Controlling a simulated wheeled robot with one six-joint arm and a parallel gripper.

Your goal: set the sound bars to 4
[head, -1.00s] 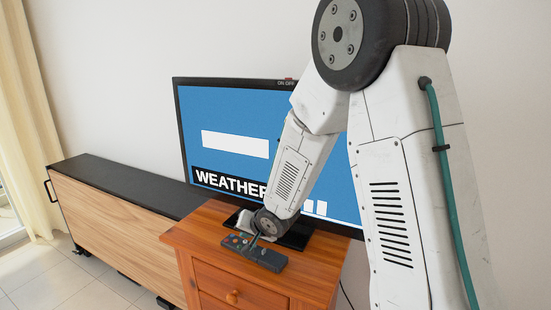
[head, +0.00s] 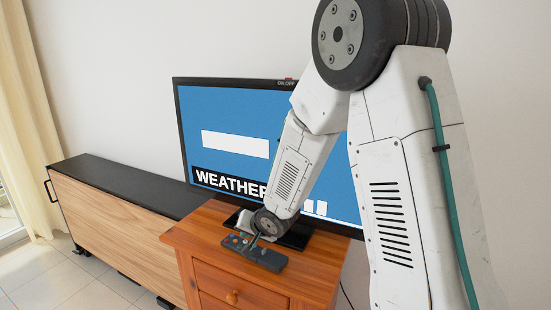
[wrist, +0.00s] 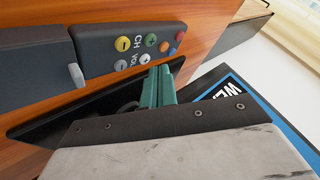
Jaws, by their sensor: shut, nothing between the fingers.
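The dark grey remote (head: 268,257) lies on the wooden cabinet in front of the TV (head: 225,115). In the wrist view the remote (wrist: 92,52) shows CH and VOL button pairs. The pale VOL plus button (wrist: 145,59) is just beyond my teal fingertips, beside the VOL minus button (wrist: 118,65). My gripper (wrist: 159,69) is shut and empty; I cannot tell whether its tips touch the remote. In the head view my gripper (head: 254,240) is small over the remote. White sound bars (head: 322,208) show low on the screen; my arm may hide others, so I cannot count them.
The wooden cabinet (head: 215,272) has drawers and bears the TV stand (head: 297,236) close behind the remote. A long low sideboard (head: 110,212) with a black top stands to the left. Open tiled floor (head: 62,280) lies at the lower left.

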